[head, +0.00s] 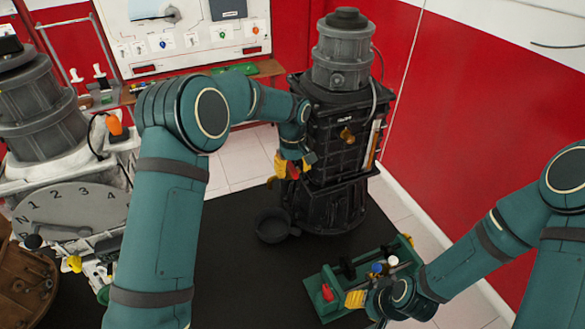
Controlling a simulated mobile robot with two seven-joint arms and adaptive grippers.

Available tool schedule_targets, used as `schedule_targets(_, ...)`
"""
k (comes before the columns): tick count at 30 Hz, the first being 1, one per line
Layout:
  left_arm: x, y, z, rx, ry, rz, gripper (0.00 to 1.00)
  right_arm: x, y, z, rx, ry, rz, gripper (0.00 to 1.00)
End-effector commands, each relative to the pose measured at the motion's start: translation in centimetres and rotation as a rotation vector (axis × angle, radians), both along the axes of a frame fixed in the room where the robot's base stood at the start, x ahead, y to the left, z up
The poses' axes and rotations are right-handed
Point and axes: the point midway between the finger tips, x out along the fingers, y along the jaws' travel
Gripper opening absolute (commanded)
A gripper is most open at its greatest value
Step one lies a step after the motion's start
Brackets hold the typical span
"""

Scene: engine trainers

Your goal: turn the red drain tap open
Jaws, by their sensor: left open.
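The red drain tap (293,171) shows as a small red piece low on the front left of the dark engine trainer (337,150). My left gripper (288,168) is at the tap, its yellow fingers open on either side of the red piece. Whether the fingers touch it I cannot tell, and the wrist and fingers hide part of the tap. My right gripper (355,299) is low at the right, by the green tray, away from the tap; its finger opening is not clear.
A black pan (271,226) stands on the dark mat below the tap. A green tray (323,300) with several coloured-topped items lies at the front right. A grey machine with a numbered dial (70,207) stands at the left. A red wall is behind.

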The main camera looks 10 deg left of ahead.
Motion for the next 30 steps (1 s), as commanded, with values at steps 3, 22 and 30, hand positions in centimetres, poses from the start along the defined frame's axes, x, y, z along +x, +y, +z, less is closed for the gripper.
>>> schedule_targets(3,0.01,0.01,-0.05,0.0,0.0,0.0,0.46,0.0,0.0,0.0,0.0,0.0,0.0,0.47)
schedule_targets(22,0.0,0.02,-0.05,0.0,0.0,-0.005,0.0,-0.01,0.0,-0.01,0.0,0.0,0.0,0.47)
schedule_targets(30,-0.16,0.26,-0.11,0.001,0.001,-0.083,0.0,0.0,0.0,-0.13,0.0,0.0,0.0,0.47)
